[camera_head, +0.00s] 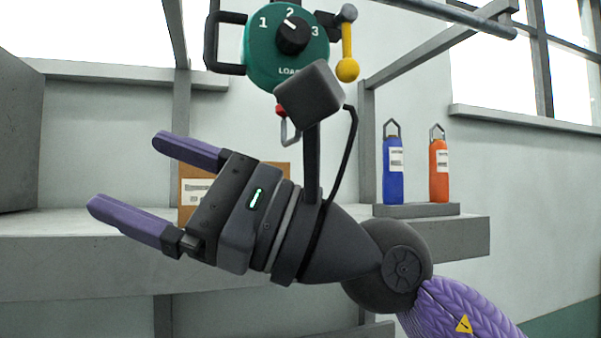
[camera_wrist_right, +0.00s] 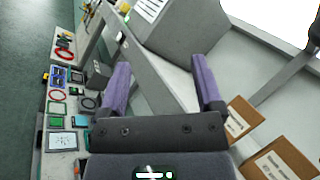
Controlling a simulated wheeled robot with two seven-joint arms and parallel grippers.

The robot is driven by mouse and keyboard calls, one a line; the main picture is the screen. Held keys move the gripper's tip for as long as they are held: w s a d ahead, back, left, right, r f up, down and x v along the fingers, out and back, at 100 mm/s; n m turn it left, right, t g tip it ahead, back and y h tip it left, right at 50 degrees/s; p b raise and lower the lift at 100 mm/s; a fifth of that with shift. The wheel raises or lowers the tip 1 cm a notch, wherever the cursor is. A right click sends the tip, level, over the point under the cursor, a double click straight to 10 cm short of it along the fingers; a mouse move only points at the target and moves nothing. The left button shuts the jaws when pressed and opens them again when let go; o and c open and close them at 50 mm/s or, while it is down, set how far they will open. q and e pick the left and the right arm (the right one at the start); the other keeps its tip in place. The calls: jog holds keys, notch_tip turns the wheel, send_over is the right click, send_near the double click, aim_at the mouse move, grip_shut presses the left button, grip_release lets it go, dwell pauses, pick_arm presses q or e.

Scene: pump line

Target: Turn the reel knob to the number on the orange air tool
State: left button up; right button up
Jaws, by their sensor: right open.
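The reel knob (camera_head: 293,36) is black, on a round green dial (camera_head: 259,62) marked 1, 2, 3 and LOAD at the top of the head view. Its white pointer points up and slightly left, roughly towards the 2. The orange air tool (camera_head: 439,172) stands upright on a small grey block at the right; its white label is too small to read. My right gripper (camera_head: 126,172) is open and empty, below and left of the dial, clear of it. It also shows open in the right wrist view (camera_wrist_right: 161,78). My left gripper is not in view.
A blue tool (camera_head: 393,178) stands left of the orange one. A yellow-knobbed lever (camera_head: 347,45) hangs beside the dial. A cardboard box (camera_head: 194,186) sits behind my right gripper on the grey shelf (camera_head: 70,257). The wrist view shows several small items on a bench (camera_wrist_right: 65,140).

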jog(key=r+n+t+h, duration=0.2)
jog(key=n+t+h, duration=0.1)
jog(key=n+h, duration=0.1)
jog(key=t+h, duration=1.2)
jog(key=t, duration=0.3)
send_near(296, 32)
jog(key=shift+m, duration=0.3)
jog(key=p+x, duration=0.3)
jog(key=x, duration=0.5)
jog(key=shift+r, duration=0.2)
jog(key=shift+w+f, duration=0.1)
jog(key=shift+w, duration=0.15)
jog(key=shift+a, duration=0.1)
grip_shut()
